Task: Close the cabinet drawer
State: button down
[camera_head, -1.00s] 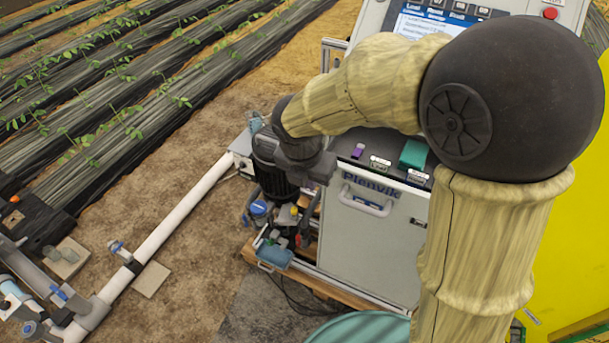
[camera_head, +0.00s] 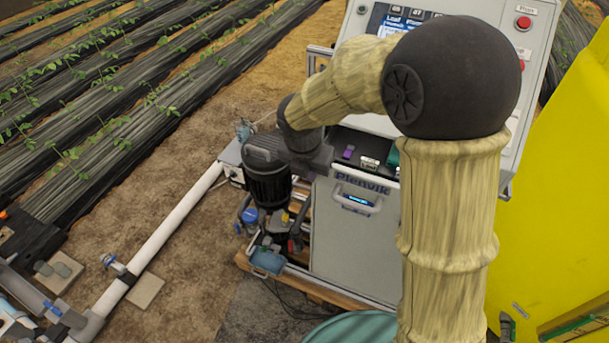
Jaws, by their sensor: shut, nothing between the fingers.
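The grey cabinet (camera_head: 350,250) stands right of centre, with the name Plenvik across the top of its front. A pale handle (camera_head: 357,199) sits just below the name. Behind the front's top edge is a dark tray-like space holding a purple block (camera_head: 348,152), a white label card and a green box (camera_head: 392,158). I cannot tell how far the drawer stands out. My gripper (camera_head: 322,157) is dark grey, shut and empty, near the cabinet's upper left corner. Its fingertips are hard to make out, and contact with the cabinet cannot be told. My arm hides the cabinet's right side.
A sloped control panel (camera_head: 523,62) with a screen and red buttons rises behind. A dark pump motor (camera_head: 268,187) stands left of the cabinet. A white pipe (camera_head: 180,220) crosses the soil. A yellow tank (camera_head: 555,190) is at right, a teal round lid (camera_head: 355,328) in front.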

aim_at(331, 133)
jog(key=w+d+p, duration=0.1)
jog(key=w+p, duration=0.1)
jog(key=w, duration=0.2)
jog(key=w+d+p, duration=0.2)
jog(key=w+p, duration=0.1)
jog(key=w, duration=0.2)
jog(key=w+d+p, duration=0.2)
jog(key=w+p, duration=0.1)
jog(key=w, duration=0.1)
jog(key=shift+w+r, duration=0.1)
jog(key=shift+w, duration=0.3)
jog(key=shift+a, duration=0.1)
